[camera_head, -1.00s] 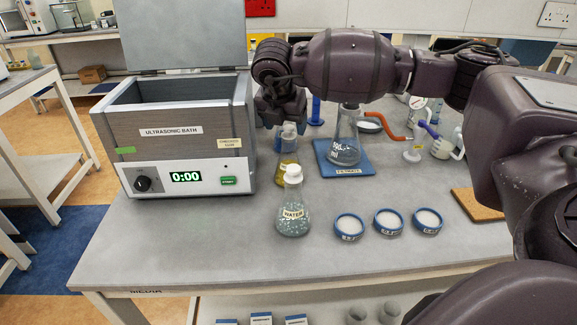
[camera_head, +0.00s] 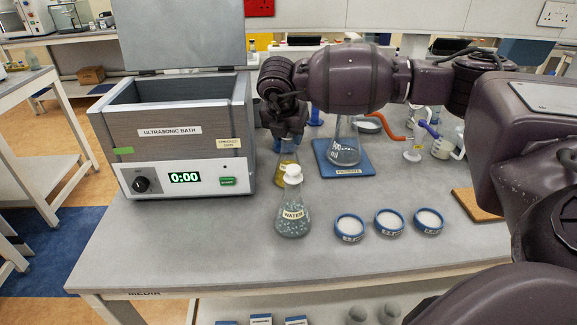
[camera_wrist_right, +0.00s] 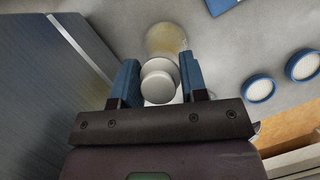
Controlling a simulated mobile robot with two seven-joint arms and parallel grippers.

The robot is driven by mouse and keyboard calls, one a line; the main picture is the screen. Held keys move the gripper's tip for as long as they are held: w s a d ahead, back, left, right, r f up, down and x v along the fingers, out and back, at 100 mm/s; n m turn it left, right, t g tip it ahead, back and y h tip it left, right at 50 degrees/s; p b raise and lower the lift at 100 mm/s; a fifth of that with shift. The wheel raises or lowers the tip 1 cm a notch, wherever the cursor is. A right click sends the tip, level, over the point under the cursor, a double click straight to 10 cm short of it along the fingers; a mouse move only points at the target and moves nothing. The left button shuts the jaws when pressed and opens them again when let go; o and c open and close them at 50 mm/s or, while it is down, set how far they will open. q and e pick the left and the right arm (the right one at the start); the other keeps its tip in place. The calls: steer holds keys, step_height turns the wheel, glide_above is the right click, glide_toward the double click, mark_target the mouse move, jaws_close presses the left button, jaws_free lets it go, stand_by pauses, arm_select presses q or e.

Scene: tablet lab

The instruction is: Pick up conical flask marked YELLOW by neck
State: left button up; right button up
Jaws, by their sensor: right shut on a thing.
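A conical flask with yellow liquid (camera_head: 287,168) stands behind the WATER flask (camera_head: 292,212), which hides part of it. Its label is not readable. My right gripper (camera_head: 288,141) reaches down from above and is shut on the neck of this flask. In the right wrist view, the blue fingertips (camera_wrist_right: 158,84) lie on both sides of a white stopper (camera_wrist_right: 158,82), with the yellowish flask body (camera_wrist_right: 166,38) beyond it. I cannot tell any clear gap between flask and table. My left gripper is not in view.
The ultrasonic bath (camera_head: 180,165) stands close on the left. The FILTRATE flask (camera_head: 344,150) sits on a blue mat (camera_head: 362,167) to the right. Several blue-rimmed dishes (camera_head: 389,222) lie at front right. The table's front left is clear.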

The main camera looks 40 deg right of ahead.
jaws_close()
